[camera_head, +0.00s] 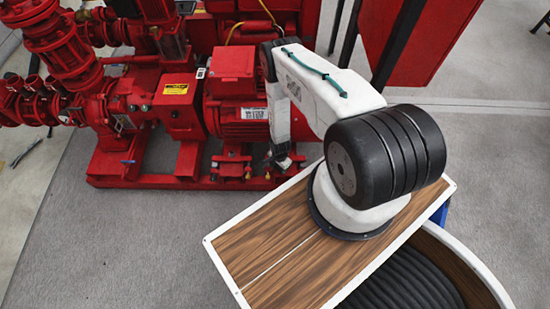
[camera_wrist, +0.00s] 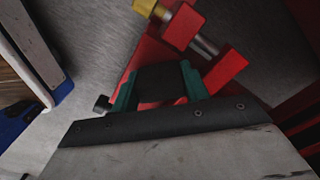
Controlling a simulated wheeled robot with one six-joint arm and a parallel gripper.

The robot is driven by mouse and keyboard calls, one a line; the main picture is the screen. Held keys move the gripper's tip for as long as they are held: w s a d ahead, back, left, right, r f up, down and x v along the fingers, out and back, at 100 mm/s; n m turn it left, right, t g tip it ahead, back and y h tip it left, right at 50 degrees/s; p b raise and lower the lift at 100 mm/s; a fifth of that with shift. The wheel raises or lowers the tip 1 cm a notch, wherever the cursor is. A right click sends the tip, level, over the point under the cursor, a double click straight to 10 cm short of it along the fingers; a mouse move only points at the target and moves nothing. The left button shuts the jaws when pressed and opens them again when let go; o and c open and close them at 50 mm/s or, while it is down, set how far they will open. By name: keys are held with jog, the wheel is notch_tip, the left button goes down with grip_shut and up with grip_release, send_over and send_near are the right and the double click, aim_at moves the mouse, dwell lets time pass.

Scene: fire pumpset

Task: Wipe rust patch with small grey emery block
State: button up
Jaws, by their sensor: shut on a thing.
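My gripper (camera_wrist: 158,84) shows its green fingers in the wrist view, closed on a small dark grey block, the emery block (camera_wrist: 160,76). The block spans the gap between the fingers. In the head view my gripper (camera_head: 281,161) hangs low beside the red pumpset (camera_head: 236,128), near its base frame; the block cannot be made out there. In the wrist view red metal lies behind and below the block; I cannot tell whether the block touches it. I cannot make out the rust patch in either view.
A red bracket with a metal rod (camera_wrist: 205,45) and a yellow fitting (camera_wrist: 144,6) stand close beyond the fingers. Red pipework (camera_head: 60,50) fills the upper left. A red panel (camera_head: 415,40) stands at the upper right. The grey floor (camera_head: 110,250) is open at the lower left.

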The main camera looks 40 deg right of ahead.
jog(key=shift+w+a, duration=0.2)
jog(key=shift+a, duration=0.1)
jog(key=shift+r, duration=3.95)
